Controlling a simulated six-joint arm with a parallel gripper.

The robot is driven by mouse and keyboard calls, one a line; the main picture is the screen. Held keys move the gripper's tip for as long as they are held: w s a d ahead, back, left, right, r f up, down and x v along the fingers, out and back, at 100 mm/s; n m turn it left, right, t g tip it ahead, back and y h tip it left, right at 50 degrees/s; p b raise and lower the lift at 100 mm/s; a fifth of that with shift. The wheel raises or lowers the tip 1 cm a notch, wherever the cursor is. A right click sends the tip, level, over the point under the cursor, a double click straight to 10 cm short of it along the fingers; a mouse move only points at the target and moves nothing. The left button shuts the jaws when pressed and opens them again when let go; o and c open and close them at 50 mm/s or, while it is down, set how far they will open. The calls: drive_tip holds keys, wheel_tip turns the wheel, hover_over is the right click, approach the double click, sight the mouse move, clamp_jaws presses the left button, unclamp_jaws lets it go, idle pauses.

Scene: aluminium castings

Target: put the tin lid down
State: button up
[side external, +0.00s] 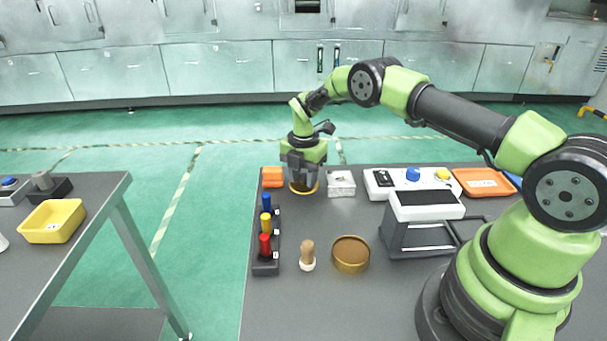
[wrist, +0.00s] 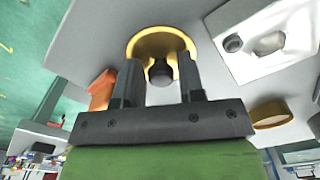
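The tin lid (side external: 304,190) is a round gold disc at the far left part of the grey table, low under my gripper. In the wrist view the lid (wrist: 150,40) shows a gold rim and a dark knob (wrist: 160,72) in its middle. My gripper (side external: 303,178) points down over the lid. In the wrist view its two fingers (wrist: 160,68) stand on either side of the knob, with narrow gaps showing, so it looks open. The lid seems to rest on the table; its underside is hidden. The open round tin (side external: 351,268) stands nearer the front.
An orange block (side external: 272,177) is close left of the lid, and a pale casting block (side external: 341,184) is close right. A rack with blue, yellow and red pegs (side external: 265,268) and a wooden-knobbed stamp (side external: 307,257) stand in front. A button panel (side external: 395,192) is further right.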

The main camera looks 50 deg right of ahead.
drive_tip(key=shift+o, duration=0.8)
wheel_tip(320, 180, up, 13)
wheel_tip(320, 180, up, 11)
drive_tip(key=m+t, duration=0.2)
drive_tip(key=m, duration=0.4)
hover_over(303, 175)
drive_tip(key=s+a, duration=0.4)
drive_tip(key=s+a+r+m+t, duration=0.2)
drive_tip(key=s+a+r+m, duration=0.2)
drive_tip(key=s+r+m, duration=0.35)
drive_tip(key=s+a+m+t+y, duration=0.2)
drive_tip(key=s+m, duration=0.9)
drive_tip(key=s, duration=0.6)
drive_tip(key=shift+a+f+t, duration=0.35)
drive_tip(key=shift+a+t, duration=0.25)
drive_tip(key=shift+a, duration=0.2)
